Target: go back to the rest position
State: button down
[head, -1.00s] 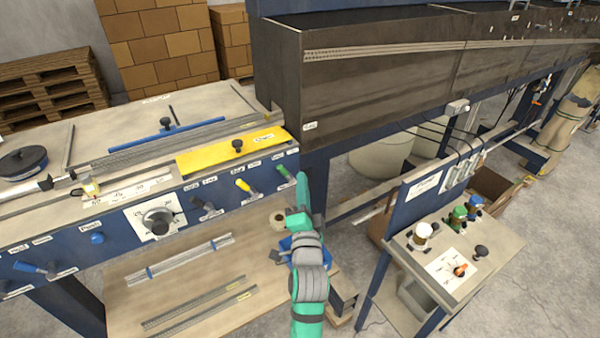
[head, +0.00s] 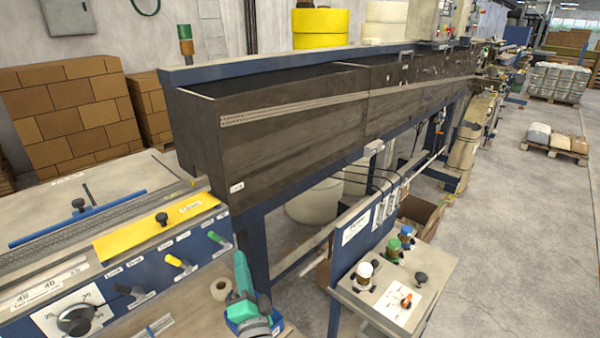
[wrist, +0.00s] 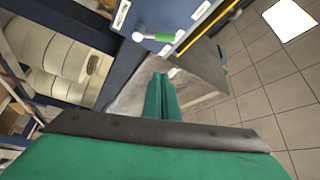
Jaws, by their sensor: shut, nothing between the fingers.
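My gripper (head: 240,265) shows as green fingers at the bottom middle of the head view, pointing up. It is in front of the blue control panel's right end, near the dark machine's leg. In the wrist view the two green fingers (wrist: 160,92) lie together, shut and empty. A green-handled lever (wrist: 155,37) shows beyond them, apart from the fingertips. Most of my arm is below the head picture's lower edge.
The blue panel (head: 145,277) with its knobs and yellow plate (head: 158,229) is on the left. A small control stand (head: 441,283) with several knobs is on the right. A tape roll (head: 222,289) sits left of my gripper. Open concrete floor (head: 510,240) lies further right.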

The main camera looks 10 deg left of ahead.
jog(key=s+d+f+n+h, duration=0.3)
jog(key=s+d+f+h, duration=0.3)
jog(key=s+d+f, duration=1.05)
jog(key=s+d+f+n+g+h, duration=0.1)
jog(key=s+d+n, duration=0.1)
jog(key=s, duration=0.9)
jog(key=s+d+f+n+g+h, duration=0.1)
jog(key=s+d+f+n+h, duration=0.1)
jog(key=s, duration=1)
jog(key=shift+s+d+n+g, duration=0.25)
jog(key=shift+d+n+g, duration=0.25)
jog(key=shift+d, duration=0.4)
